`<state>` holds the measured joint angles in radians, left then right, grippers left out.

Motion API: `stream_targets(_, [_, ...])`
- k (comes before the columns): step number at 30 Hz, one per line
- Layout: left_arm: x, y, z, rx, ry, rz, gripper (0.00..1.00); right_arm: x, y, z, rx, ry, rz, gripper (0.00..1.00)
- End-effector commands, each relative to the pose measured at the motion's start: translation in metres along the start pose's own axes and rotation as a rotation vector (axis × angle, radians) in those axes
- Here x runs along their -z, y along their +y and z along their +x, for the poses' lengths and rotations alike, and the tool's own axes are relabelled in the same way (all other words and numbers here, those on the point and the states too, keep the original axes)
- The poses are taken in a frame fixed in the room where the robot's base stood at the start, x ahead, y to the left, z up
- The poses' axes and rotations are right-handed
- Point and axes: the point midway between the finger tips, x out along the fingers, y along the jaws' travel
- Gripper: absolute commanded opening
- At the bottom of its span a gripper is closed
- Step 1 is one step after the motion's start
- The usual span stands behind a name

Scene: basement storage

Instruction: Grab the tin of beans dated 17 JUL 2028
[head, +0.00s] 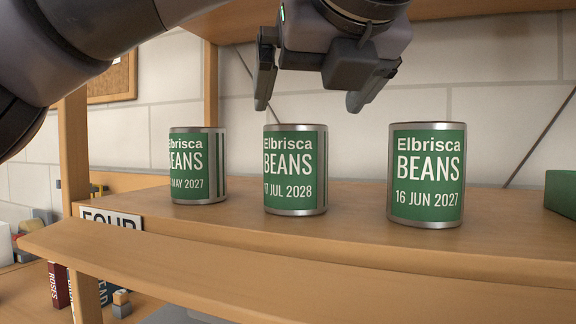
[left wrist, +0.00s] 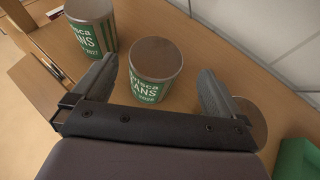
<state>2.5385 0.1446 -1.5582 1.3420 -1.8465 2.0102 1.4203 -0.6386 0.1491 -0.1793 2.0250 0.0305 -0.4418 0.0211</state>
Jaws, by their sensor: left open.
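Three green-labelled bean tins stand upright on a wooden shelf (head: 330,258). The middle tin (head: 294,172) reads "7 JUL 2028", its first digit partly cut off at the label's edge. The left tin (head: 197,166) reads "MAY 2027" and the right tin (head: 427,176) reads 16 JUN 2027. My left gripper (head: 310,106) is open and empty above the middle and right tins. In the left wrist view, the middle tin (left wrist: 156,68) shows between and beyond the two fingers (left wrist: 157,88). The left tin (left wrist: 90,24) is beyond the left finger. The right tin (left wrist: 252,118) is partly hidden behind the right finger.
A green object (head: 562,194) sits at the shelf's right end. A sign reading FOUR (head: 110,219) is at the left front of the shelf. A wooden upright (head: 74,150) stands at the left. A white block wall (head: 480,90) is behind the tins.

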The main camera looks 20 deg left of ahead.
Motion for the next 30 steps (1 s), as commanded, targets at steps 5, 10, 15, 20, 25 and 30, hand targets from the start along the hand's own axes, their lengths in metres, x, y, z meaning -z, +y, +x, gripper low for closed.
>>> stream_targets(5, [0.000,0.000,0.007,0.001,0.003,0.001,1.00,0.001,0.000,-0.001,0.000,0.000,0.000,0.43])
stream_targets(10, [0.002,0.001,0.022,0.001,0.003,0.002,1.00,0.001,0.000,-0.001,-0.001,0.000,-0.001,0.43])
stream_targets(15, [0.007,0.003,0.044,0.000,0.005,0.002,1.00,0.003,0.001,-0.003,-0.002,0.000,-0.002,0.43])
stream_targets(20, [0.008,0.004,0.063,0.001,0.005,0.001,1.00,0.004,0.001,-0.004,-0.003,0.001,-0.003,0.43])
stream_targets(25, [0.009,0.004,0.071,0.002,0.002,0.002,1.00,0.004,0.001,-0.005,-0.004,0.001,-0.004,0.43])
stream_targets(30, [0.009,0.004,0.071,0.001,0.000,0.001,1.00,0.004,0.001,-0.004,-0.004,0.001,-0.005,0.43])
